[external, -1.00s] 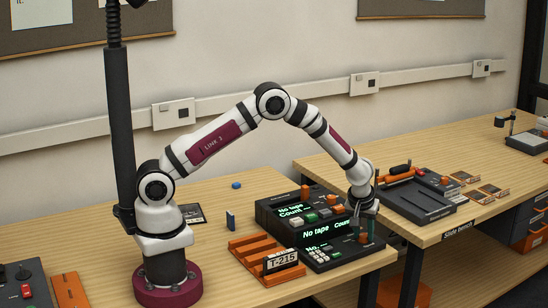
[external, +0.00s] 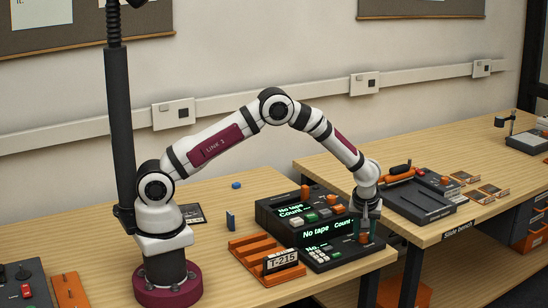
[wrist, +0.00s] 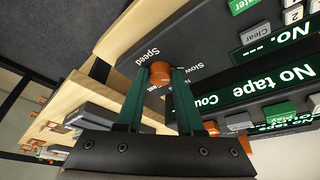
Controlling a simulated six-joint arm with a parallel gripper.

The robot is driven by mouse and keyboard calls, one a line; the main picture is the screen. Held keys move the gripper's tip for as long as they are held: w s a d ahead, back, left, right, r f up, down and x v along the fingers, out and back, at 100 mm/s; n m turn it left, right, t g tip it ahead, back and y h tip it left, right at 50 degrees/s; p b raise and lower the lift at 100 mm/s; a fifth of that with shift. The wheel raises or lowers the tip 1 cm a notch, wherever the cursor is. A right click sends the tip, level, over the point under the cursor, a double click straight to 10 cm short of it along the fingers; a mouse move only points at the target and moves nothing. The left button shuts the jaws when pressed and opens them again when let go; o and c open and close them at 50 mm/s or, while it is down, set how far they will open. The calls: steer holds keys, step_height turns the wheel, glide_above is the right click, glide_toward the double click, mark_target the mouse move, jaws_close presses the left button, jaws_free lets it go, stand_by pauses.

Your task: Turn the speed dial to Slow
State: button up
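The speed dial is an orange knob (wrist: 160,69) on the dark front unit (wrist: 205,40), by the printed words "Speed" and "Slow". It also shows low in the external view (external: 364,239). My gripper (wrist: 161,72) points down at it, with one green finger on each side of the knob. The fingers hide part of the dial's surroundings and some of its lettering. I cannot tell whether they press on the knob or leave a thin gap. The dial's pointer is not clear.
A raised rear unit (external: 265,212) with buttons and orange knobs stands behind the dial. An orange rack (external: 250,250) with a "T-215" label (external: 281,261) lies to the left. The slide bench (external: 470,225) is across a gap to the right.

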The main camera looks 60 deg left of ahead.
steer(key=o, duration=0.4)
steer(key=shift+c, duration=0.2)
steer(key=v, duration=1.5)
steer(key=shift+r, duration=0.4)
steer(key=shift+s+d, duration=0.1)
